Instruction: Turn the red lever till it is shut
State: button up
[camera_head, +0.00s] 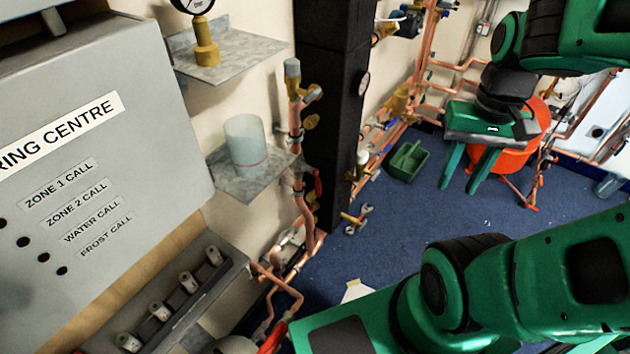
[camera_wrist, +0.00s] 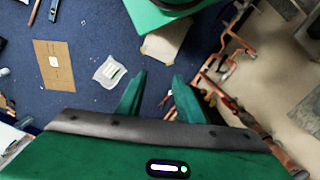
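A red lever (camera_head: 318,184) sits on the upright copper pipework beside the black column in the head view. It points roughly up and down. A second red lever (camera_head: 272,339) shows at the bottom edge, partly cut off. I cannot tell which of the two is the task's lever. My gripper (camera_head: 462,188) is at the upper right of the head view, well apart from both levers, with its fingers pointing down. In the wrist view my gripper (camera_wrist: 158,80) has its two green fingers spread and nothing between them. Neither lever is clear in the wrist view.
An orange-red vessel (camera_head: 525,150) stands behind my gripper. A green tray (camera_head: 407,161) and a brass-coloured fitting (camera_head: 356,216) lie on the blue floor. A shelf (camera_head: 234,181) holds a clear cup (camera_head: 246,146). Copper pipes (camera_wrist: 222,66) run at the right of the wrist view.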

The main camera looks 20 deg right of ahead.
jog(key=m+t+y, duration=0.6)
jog(key=m+y, duration=0.9)
jog(key=y, duration=0.2)
send_near(318, 183)
jog(key=shift+m, duration=0.3)
jog(key=x, duration=0.6)
jog(key=f+x, duration=0.1)
jog(key=x, duration=0.3)
jog(key=shift+w+d, duration=0.2)
jog(key=shift+w, duration=0.2)
grip_shut()
jog(key=shift+a, duration=0.2)
